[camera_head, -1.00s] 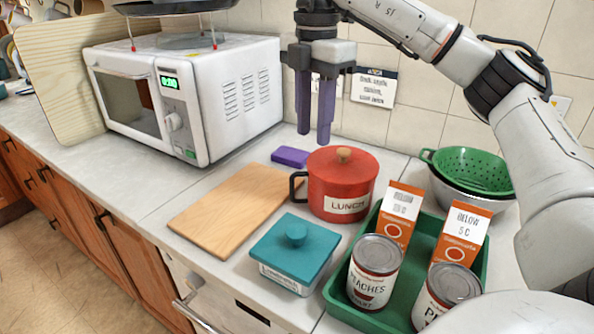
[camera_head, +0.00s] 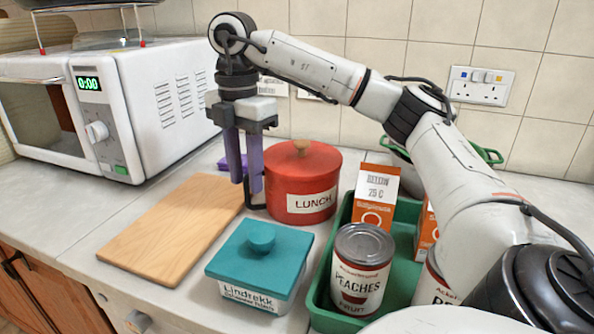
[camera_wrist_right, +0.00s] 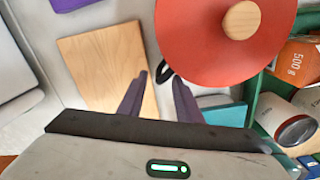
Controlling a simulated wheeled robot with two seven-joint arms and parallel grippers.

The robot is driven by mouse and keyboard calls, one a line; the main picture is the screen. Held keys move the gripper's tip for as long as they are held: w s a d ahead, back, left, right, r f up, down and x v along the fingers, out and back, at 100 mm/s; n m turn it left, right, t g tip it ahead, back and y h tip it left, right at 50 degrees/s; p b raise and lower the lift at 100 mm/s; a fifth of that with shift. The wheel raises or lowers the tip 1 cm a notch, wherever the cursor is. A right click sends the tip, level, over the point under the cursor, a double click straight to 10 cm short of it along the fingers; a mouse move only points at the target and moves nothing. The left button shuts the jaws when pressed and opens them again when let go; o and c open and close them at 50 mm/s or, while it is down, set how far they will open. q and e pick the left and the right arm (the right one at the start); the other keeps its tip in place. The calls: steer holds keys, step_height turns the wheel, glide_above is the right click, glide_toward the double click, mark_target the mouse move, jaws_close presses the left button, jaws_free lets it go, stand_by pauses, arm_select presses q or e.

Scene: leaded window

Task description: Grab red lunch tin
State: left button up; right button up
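The red lunch tin (camera_head: 285,190) is a round pot with a wooden knob, a "LUNCH" label and a dark side handle (camera_head: 255,205). It stands upright on the counter behind the teal-lidded box. My right gripper (camera_head: 246,184) points down at the tin's left side, by the handle. Its two purple fingers are apart. In the right wrist view the red lid (camera_wrist_right: 205,35) is at the upper right, and part of the dark handle (camera_wrist_right: 165,72) shows between the open fingertips (camera_wrist_right: 160,82). The fingers do not visibly grip it. My left gripper is out of view.
A wooden board (camera_head: 165,235) lies left of the tin. A teal-lidded box (camera_head: 262,250) stands in front. A green tray (camera_head: 325,275) with a peaches can (camera_head: 362,275) and cartons (camera_head: 375,200) is at right. The microwave (camera_head: 150,95) is at back left.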

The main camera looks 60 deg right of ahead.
mark_target(246, 183)
step_height(246, 183, down, 4)
steer(key=shift+d+r, duration=0.1)
jaws_close()
steer(key=shift+w+r, duration=0.15)
stand_by(1.3)
